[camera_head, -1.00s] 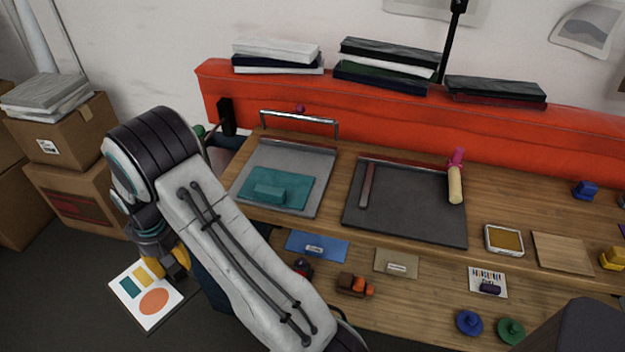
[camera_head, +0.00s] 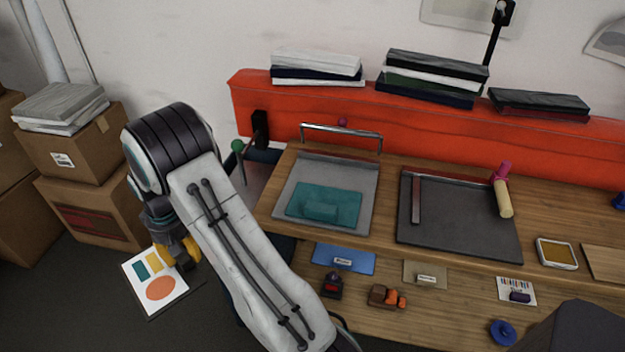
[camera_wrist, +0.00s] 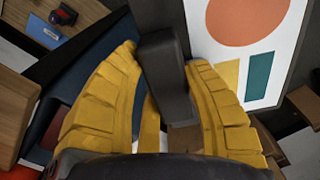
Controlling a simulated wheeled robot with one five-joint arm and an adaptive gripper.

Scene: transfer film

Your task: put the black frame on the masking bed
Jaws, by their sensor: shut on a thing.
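My gripper (camera_head: 178,256) hangs low at the left, beside the workbench. In the wrist view its yellow fingers (camera_wrist: 166,80) are shut on a dark upright grip block (camera_wrist: 163,75). The block appears to belong to a dark-edged flat panel, taken as the black frame (camera_head: 156,284), whose white face bears orange, teal and yellow shapes; this face also shows in the wrist view (camera_wrist: 285,45). Two flat beds lie on the bench: a grey plate (camera_head: 330,170) carrying a teal sheet (camera_head: 318,203), and a dark plate (camera_head: 455,220). I cannot tell which is the masking bed.
A metal bar (camera_head: 340,132) stands behind the grey plate. A pink-handled roller (camera_head: 503,195) rests at the dark plate's right edge. Cardboard boxes (camera_head: 70,150) stand at the left. A lower shelf (camera_head: 385,322) holds small items. A red ledge (camera_head: 400,120) bounds the bench's back.

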